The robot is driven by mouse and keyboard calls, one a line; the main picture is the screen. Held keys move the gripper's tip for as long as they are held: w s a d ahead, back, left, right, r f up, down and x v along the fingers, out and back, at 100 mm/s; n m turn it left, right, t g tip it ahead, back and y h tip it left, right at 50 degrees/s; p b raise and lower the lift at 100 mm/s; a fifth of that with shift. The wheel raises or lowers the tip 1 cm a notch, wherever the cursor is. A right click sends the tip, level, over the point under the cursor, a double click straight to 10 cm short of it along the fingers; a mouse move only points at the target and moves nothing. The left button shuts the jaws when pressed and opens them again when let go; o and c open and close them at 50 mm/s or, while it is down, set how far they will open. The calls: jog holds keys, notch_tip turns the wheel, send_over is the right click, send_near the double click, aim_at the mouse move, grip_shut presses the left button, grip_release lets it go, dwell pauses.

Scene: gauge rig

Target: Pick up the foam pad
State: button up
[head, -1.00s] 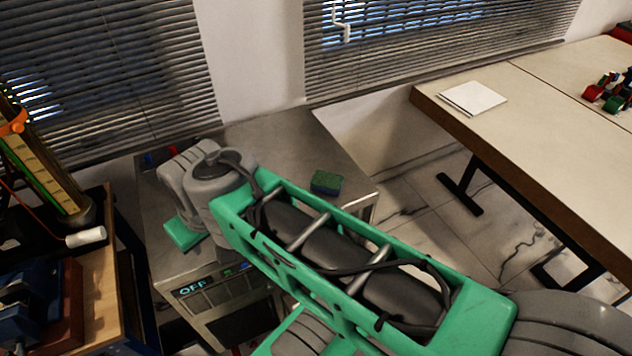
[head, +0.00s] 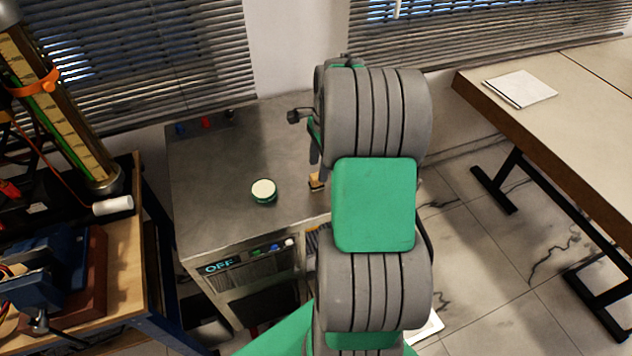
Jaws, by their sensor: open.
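The foam pad is not visible now; a green and blue pad shows on the metal cabinet top in the earlier head view, and my arm now covers that area. My gripper (head: 314,152) is mostly hidden behind my arm. Only a slim dark part of it shows at the arm's left edge, over the cabinet top, and it is open. I cannot see anything between its fingers, nor its distance from the pad.
On the metal cabinet (head: 215,150) stand a round green tin with a cream top (head: 264,190) and a small tan block (head: 317,181), partly hidden. A cluttered bench (head: 125,270) is at left. A pale table (head: 590,120) with a paper pad (head: 520,89) is at right.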

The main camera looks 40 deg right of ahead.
aim_at(317, 175)
jog(key=f, duration=0.4)
jog(key=shift+a+f+p, duration=0.2)
jog(key=shift+a+p, duration=0.15)
jog(key=shift+p, duration=0.05)
grip_shut()
